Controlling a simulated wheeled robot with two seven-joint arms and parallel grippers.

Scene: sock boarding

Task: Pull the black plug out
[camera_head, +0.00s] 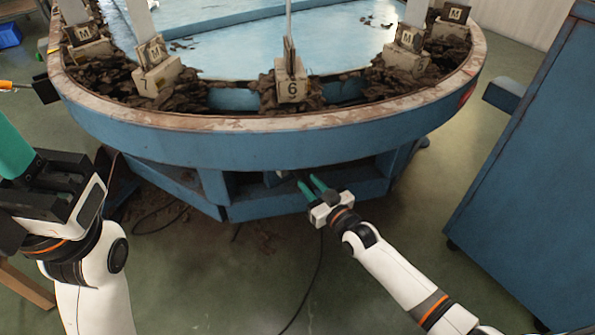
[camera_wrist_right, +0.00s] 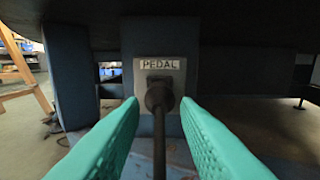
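The black plug (camera_wrist_right: 159,93) sits in a socket under a white label reading PEDAL (camera_wrist_right: 160,64) in the right wrist view. Its black cable (camera_wrist_right: 159,145) hangs straight down between my fingers. My right gripper (camera_wrist_right: 159,103) is open, with one teal finger on each side of the plug; I see gaps between the fingertips and the plug. In the head view my right gripper (camera_head: 308,187) reaches under the round blue machine (camera_head: 215,143), and the plug is hidden there. My left gripper (camera_head: 14,150) is at the left edge, partly cut off, away from the plug.
The machine's rim overhangs the socket, and blue legs and a low beam (camera_head: 265,208) surround it. A dark cable (camera_head: 318,275) runs across the floor. A blue cabinet (camera_head: 525,190) stands at the right. A wooden stand (camera_wrist_right: 22,75) shows at the left in the wrist view.

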